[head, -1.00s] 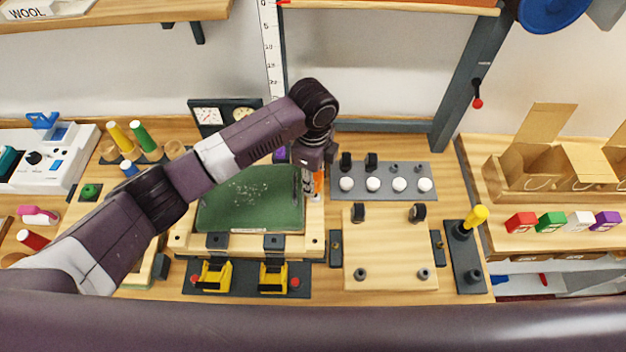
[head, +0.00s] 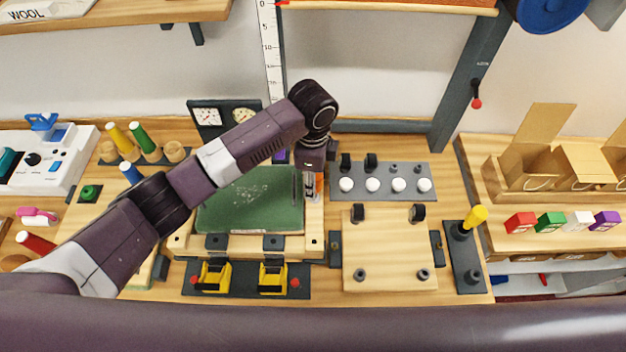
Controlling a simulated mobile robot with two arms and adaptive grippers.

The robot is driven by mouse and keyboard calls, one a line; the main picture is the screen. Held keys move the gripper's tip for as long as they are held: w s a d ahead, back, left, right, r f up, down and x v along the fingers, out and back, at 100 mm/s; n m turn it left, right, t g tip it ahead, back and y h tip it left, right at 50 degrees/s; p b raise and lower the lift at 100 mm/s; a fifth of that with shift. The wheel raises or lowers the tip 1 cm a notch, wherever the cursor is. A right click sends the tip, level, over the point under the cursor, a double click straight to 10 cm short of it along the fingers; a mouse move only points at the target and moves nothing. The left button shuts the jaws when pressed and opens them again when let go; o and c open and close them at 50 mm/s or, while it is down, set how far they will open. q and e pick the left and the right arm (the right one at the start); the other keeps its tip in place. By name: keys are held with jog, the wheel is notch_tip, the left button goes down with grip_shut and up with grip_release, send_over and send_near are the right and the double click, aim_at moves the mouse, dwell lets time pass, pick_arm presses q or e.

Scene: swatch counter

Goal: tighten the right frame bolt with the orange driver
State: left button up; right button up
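My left gripper (head: 312,190) points down over the right rail of the wooden frame (head: 315,222) around the green panel (head: 240,205). It appears shut on the orange driver (head: 317,183), of which only a small orange patch shows between the fingers. The driver looks upright. Its tip and the bolt under it are hidden by the gripper, so I cannot tell whether they touch. A dark round spot (head: 316,243) shows at the frame's near right corner. My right gripper is not in view.
Right of the frame stand a grey strip with white knobs (head: 385,198), a wooden board (head: 390,250) and a dark holder (head: 462,262) with a yellow-handled tool (head: 475,215). Yellow clamps (head: 215,277) sit in front. Gauges (head: 222,117) stand behind.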

pick_arm(q)
jog(key=n, duration=0.6)
jog(key=shift+s, duration=0.15)
jog(key=n, duration=0.5)
jog(key=shift+c, duration=0.6)
jog(key=c, duration=0.8)
jog(key=m, duration=0.2)
jog(key=shift+m, duration=0.4)
grip_shut()
jog(key=m, duration=0.3)
jog(key=shift+m, duration=0.4)
jog(key=m, duration=0.3)
jog(key=shift+w+m, duration=0.2)
jog(key=shift+m, duration=0.1)
jog(key=m, duration=0.4)
